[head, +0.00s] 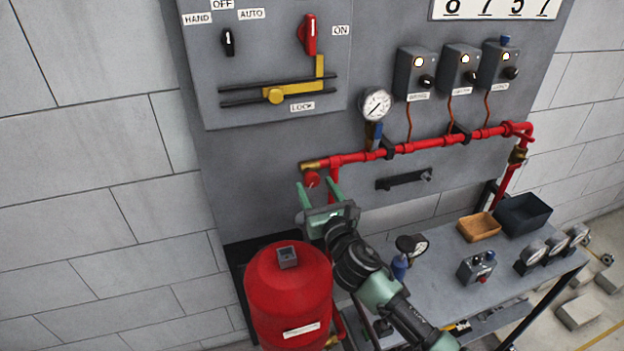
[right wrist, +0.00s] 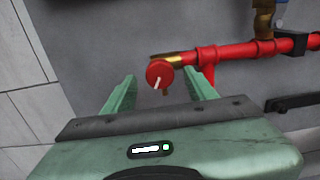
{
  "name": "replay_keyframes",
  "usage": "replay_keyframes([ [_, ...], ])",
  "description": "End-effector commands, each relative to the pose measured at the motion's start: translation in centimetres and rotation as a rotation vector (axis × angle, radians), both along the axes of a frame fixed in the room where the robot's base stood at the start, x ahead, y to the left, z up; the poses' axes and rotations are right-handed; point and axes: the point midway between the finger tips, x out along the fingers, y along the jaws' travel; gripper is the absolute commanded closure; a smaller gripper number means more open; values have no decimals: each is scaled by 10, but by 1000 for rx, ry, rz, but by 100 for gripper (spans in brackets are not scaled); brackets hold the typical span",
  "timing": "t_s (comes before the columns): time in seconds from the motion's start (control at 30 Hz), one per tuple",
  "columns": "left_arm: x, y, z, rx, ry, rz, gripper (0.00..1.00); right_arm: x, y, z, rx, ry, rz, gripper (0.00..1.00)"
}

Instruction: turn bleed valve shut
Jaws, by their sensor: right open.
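The bleed valve is a round red knob (head: 312,179) at the left end of the red pipe, below a brass end piece. In the right wrist view the knob (right wrist: 159,72) faces me, with a pale mark slanting across its lower part. My right gripper (head: 316,184) is open with its green fingers pointing at the panel. In the right wrist view the fingers (right wrist: 160,80) stand left and right of the knob, with a clear gap on each side. I cannot tell how deep the knob sits between them. My left gripper is not in view.
The red pipe (head: 430,143) runs right along the grey panel, with a gauge (head: 376,104) above it. A red tank (head: 288,296) stands below my right gripper. A bench (head: 452,262) at right carries gauges, a control box and two bins. A black bracket (head: 403,180) sits under the pipe.

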Motion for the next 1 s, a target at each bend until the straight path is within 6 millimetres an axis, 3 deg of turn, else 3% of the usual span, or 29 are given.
replay_keyframes([
  [0.23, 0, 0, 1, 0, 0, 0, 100, 28, 9, 1, 3, 1, -1, 43],
  [0.6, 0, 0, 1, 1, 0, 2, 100, 34, 11, -1, 3, 3, -1, 43],
  [0.63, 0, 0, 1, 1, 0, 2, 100, 34, 11, -1, 3, 3, -1, 46],
  [0.83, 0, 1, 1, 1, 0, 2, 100, 34, 11, -1, 3, 3, -1, 100],
  [1.0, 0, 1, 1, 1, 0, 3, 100, 34, 11, -1, 9, 5, -1, 100],
])
